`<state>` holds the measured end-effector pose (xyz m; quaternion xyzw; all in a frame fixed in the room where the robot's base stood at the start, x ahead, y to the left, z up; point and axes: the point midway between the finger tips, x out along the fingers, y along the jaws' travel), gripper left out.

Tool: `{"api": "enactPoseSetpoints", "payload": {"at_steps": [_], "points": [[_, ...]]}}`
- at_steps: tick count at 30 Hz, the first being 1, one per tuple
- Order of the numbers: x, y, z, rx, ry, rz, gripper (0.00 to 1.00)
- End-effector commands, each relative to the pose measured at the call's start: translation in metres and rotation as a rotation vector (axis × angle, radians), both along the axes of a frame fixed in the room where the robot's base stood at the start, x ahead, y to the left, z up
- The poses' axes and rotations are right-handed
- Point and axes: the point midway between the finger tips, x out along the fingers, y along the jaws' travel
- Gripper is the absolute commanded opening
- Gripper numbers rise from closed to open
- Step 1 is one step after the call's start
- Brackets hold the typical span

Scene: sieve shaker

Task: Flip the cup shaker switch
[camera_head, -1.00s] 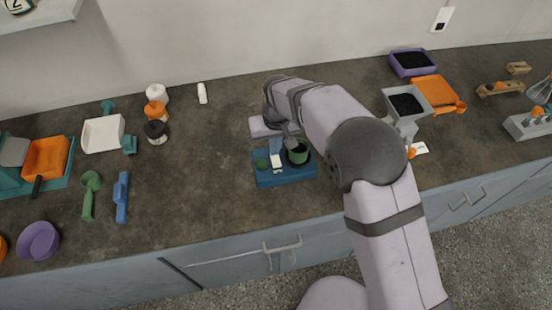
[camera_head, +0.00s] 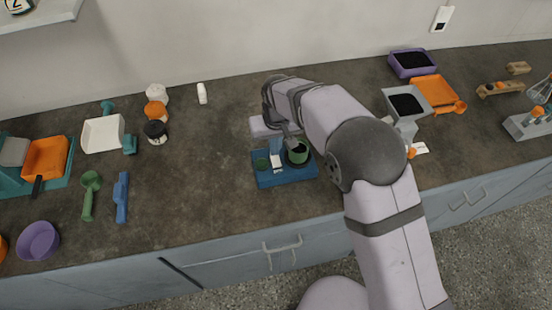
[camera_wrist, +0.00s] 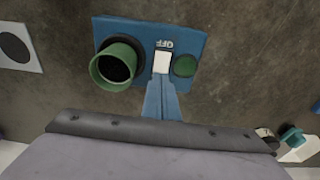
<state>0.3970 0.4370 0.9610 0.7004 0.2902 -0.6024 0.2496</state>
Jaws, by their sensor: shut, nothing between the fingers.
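The cup shaker is a blue base (camera_head: 268,180) on the counter in the head view; its blue plate (camera_wrist: 195,25) also shows in the wrist view. A dark green cup (camera_head: 298,153) stands in its dark round holder, and the cup (camera_wrist: 112,68) is at left in the wrist view. A white rocker switch (camera_wrist: 162,62) sits beside the cup, with "OFF" lettering at its far end. A round green part (camera_wrist: 185,66) is on its other side. My gripper (camera_wrist: 163,84) is shut and empty. Its blue fingertips are right at the switch's near edge; I cannot tell if they touch.
A grey tray of dark grains (camera_head: 390,96) stands to the right. Green and blue tools (camera_head: 121,198) lie to the left. Bare counter lies between these tools and the shaker.

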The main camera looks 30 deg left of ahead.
Motion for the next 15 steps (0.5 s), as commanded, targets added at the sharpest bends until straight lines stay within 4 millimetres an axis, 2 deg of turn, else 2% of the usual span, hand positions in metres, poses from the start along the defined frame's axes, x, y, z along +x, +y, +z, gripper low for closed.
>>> {"api": "enactPoseSetpoints", "payload": {"at_steps": [15], "points": [[-0.0001, -0.0001, -0.0064, -0.001, 0.001, 0.0, 0.0]]}}
